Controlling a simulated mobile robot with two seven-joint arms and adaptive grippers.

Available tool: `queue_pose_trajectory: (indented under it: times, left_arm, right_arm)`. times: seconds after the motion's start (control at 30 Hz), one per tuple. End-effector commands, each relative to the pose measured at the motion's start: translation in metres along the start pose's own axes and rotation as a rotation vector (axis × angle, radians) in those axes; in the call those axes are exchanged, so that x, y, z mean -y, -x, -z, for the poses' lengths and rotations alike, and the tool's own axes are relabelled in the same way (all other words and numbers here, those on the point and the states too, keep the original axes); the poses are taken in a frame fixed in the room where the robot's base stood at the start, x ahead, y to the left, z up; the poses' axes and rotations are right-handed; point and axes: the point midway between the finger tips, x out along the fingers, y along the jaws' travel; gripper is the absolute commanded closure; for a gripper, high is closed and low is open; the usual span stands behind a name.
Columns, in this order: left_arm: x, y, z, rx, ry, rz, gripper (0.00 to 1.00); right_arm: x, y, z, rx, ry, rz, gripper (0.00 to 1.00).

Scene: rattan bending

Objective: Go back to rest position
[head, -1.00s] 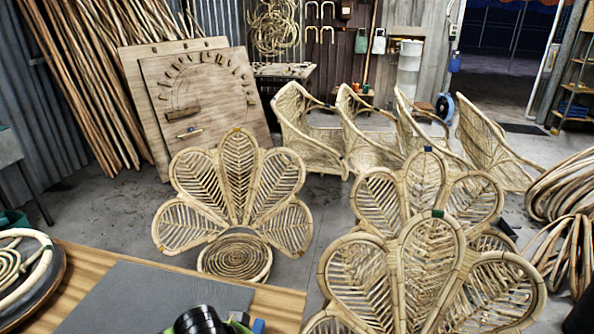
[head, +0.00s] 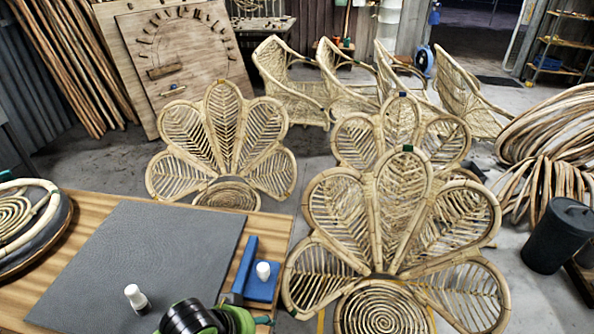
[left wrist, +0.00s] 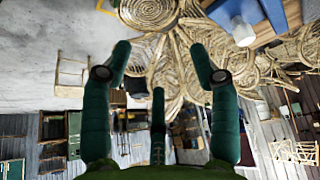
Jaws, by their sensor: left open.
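My left gripper (left wrist: 161,52) shows in the left wrist view with its dark green fingers spread apart and nothing between them. Chairs and the floor appear upside down beyond the fingers. In the head view, a green and black part of my own arm (head: 195,318) shows at the bottom edge, over the front of the wooden table (head: 95,208). The fingers are not clearly seen there.
A blue block (head: 262,288) sits at the table's right side. Petal-backed rattan chairs (head: 222,140) stand close beyond. A black bin (head: 556,237) stands at right.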

Motion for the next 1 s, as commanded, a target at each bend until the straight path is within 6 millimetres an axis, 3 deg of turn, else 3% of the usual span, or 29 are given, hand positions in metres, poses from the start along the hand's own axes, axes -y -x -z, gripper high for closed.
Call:
queue_pose_trajectory:
  times: [0.07, 0.2, 0.5, 0.7, 1.0]
  left_arm:
    - [-0.009, 0.002, -0.015, -0.007, 0.044, -0.003, 0.40]
    - [-0.007, 0.010, -0.046, -0.001, 0.134, 0.042, 0.40]
    - [0.010, 0.031, -0.120, 0.089, 0.285, 0.165, 0.40]
    - [0.019, 0.050, -0.171, 0.179, 0.363, 0.248, 0.40]
    - [0.028, -0.027, -0.194, 0.206, 0.353, 0.232, 0.40]
  right_arm:
    - [-0.002, -0.001, 0.010, -0.014, 0.000, -0.002, 0.60]
    - [-0.003, -0.001, 0.013, -0.019, 0.000, -0.003, 0.60]
    - [0.003, 0.001, -0.023, 0.040, 0.000, 0.004, 0.60]
    - [0.002, 0.001, -0.017, 0.031, 0.000, 0.003, 0.60]
    - [0.001, -0.005, -0.007, 0.012, 0.000, 0.001, 0.60]
